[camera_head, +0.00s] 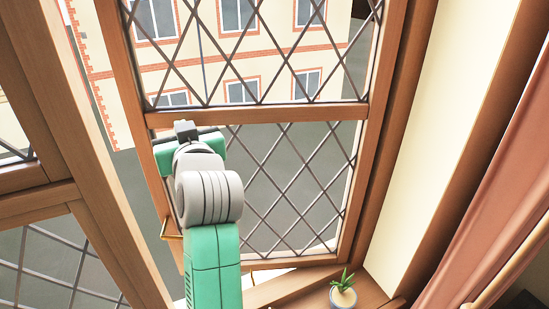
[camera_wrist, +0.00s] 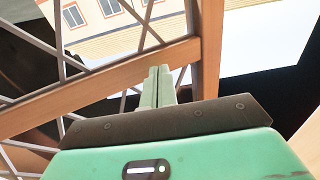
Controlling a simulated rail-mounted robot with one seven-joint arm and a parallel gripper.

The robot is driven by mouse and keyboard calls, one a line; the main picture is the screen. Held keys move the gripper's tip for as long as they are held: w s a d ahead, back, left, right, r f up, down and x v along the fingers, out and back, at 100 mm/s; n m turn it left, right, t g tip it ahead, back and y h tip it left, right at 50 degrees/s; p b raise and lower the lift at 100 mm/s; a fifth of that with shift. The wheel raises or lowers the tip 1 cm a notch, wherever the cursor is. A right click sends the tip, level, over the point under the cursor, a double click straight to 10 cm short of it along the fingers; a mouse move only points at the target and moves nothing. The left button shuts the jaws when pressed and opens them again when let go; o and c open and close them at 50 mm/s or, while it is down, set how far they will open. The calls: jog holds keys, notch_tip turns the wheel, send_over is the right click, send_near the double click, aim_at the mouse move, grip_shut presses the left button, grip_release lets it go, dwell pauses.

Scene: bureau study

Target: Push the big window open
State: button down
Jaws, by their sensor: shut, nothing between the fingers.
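The big window (camera_head: 290,113) is a wooden sash with dark diamond lattice. It stands swung outward, with an open gap between its left edge and the post (camera_head: 98,190) on the left. My gripper (camera_head: 184,128) is at the sash's left side, near the crossbar. In the wrist view my gripper (camera_wrist: 158,84) has its fingers together and empty, pointing at the joint of the sash's crossbar (camera_wrist: 85,88) and upright (camera_wrist: 208,55). I cannot tell whether the fingertips touch the wood. A thin brass-coloured handle (camera_head: 171,229) shows low on the sash's left edge, partly hidden by my arm.
A small potted plant (camera_head: 343,291) stands on the sill at the lower right. A pink curtain (camera_head: 490,200) hangs at the right edge. Another latticed window (camera_head: 40,255) is at the left. A building (camera_head: 270,55) shows outside.

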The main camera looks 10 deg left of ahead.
jog(key=v, duration=2)
jog(key=shift+s, duration=0.2)
jog(key=shift+d, duration=0.1)
jog(key=s+d+r+m+t+h, duration=0.7)
jog(key=s+d+r+t+h, duration=0.2)
jog(key=d+r, duration=0.4)
jog(key=shift+d+t+h, duration=0.3)
jog(key=shift+t+h, duration=0.3)
jog(key=shift+h, duration=0.1)
